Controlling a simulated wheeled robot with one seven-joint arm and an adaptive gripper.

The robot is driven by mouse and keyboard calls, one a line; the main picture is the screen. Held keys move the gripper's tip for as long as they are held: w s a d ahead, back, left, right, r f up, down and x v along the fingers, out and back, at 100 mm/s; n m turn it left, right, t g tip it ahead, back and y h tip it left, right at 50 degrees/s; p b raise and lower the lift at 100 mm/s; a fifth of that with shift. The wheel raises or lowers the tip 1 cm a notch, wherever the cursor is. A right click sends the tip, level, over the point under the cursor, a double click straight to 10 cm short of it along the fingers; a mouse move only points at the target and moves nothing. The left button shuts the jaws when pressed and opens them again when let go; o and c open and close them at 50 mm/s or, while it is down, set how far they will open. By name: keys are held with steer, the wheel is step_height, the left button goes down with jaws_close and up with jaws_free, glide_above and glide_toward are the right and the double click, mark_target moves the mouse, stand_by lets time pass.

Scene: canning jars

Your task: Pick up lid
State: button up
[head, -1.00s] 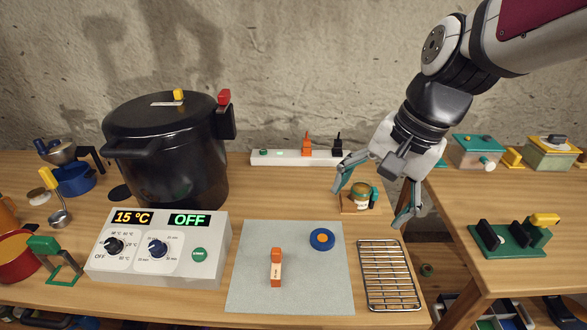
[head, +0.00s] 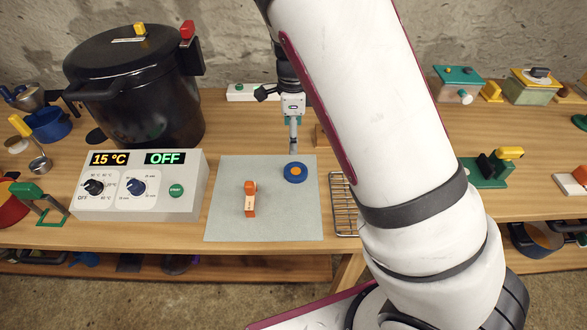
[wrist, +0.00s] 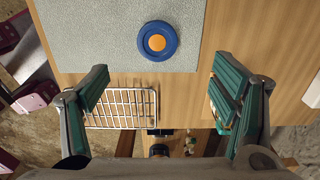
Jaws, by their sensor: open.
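The lid (head: 295,172) is a small blue disc with an orange centre. It lies flat near the far right corner of the grey mat (head: 225,220). It also shows in the wrist view (wrist: 142,42), at top centre. My gripper (head: 293,150) is seen edge-on in the head view, just behind the lid. In the wrist view my gripper (wrist: 162,72) has its two fingers wide apart with nothing between them. The lid lies ahead of the fingertips, roughly centred between them, and apart from both. The jar area is mostly hidden behind my arm.
An orange-and-white tool (head: 250,198) lies left of the lid on the mat. A wire rack (head: 341,205) sits to the right, partly behind my arm. A control box (head: 140,185) and a large black pot (head: 140,90) stand left. Bare mat surrounds the lid.

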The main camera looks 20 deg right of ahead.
glide_above(293, 170)
step_height(293, 170, down, 8)
steer(key=shift+w+d+r, duration=0.1)
steer(key=shift+r, duration=0.05)
steer(key=shift+f, duration=2.65)
steer(key=c, duration=0.9)
